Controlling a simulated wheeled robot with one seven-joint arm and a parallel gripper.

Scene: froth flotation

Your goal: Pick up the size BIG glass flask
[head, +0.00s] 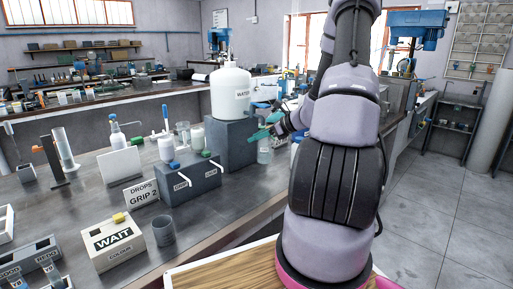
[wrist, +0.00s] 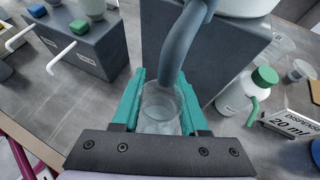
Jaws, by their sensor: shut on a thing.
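My gripper (head: 267,128) is beside the grey block under the white water tank. Its teal fingers are shut on a clear glass flask (head: 264,151), which hangs below them in the head view. In the wrist view the gripper (wrist: 160,92) has one finger on each side of the flask (wrist: 160,112), and I look down on its round open mouth. A grey-blue spout (wrist: 188,40) comes down at the flask's far rim; I cannot tell whether they touch. No size mark on the flask can be read.
The white water tank (head: 231,94) stands on a grey block (head: 230,143). A drops dispenser (head: 188,182) with two taps, a WAIT box (head: 118,242) and a grey cup (head: 163,231) stand left. A green-capped bottle (wrist: 240,96) and a 20 ml dispenser sign (wrist: 291,124) are close right.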

